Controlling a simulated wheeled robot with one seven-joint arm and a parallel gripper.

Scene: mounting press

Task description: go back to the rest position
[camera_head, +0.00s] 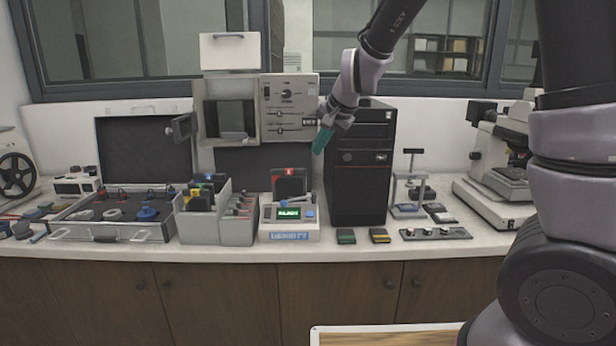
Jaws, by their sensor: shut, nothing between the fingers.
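My gripper (319,150) is in the upper middle of the head view, at the end of my arm that reaches in from the upper right. Its teal fingers are together and point down and slightly left, with nothing seen between them. It is in the air in front of the upper left part of the black computer tower (358,190). It is right of the grey wall cabinet's control panel (288,118) and appears apart from both, though the depth gap is hard to tell.
On the counter (200,252) stand an open case (150,232), a grey bin (236,226), a device with a green display (290,236), a small stand (413,200) and a microscope (500,170). The grey cabinet's door (182,128) hangs open. A light-edged board (385,336) shows at the bottom.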

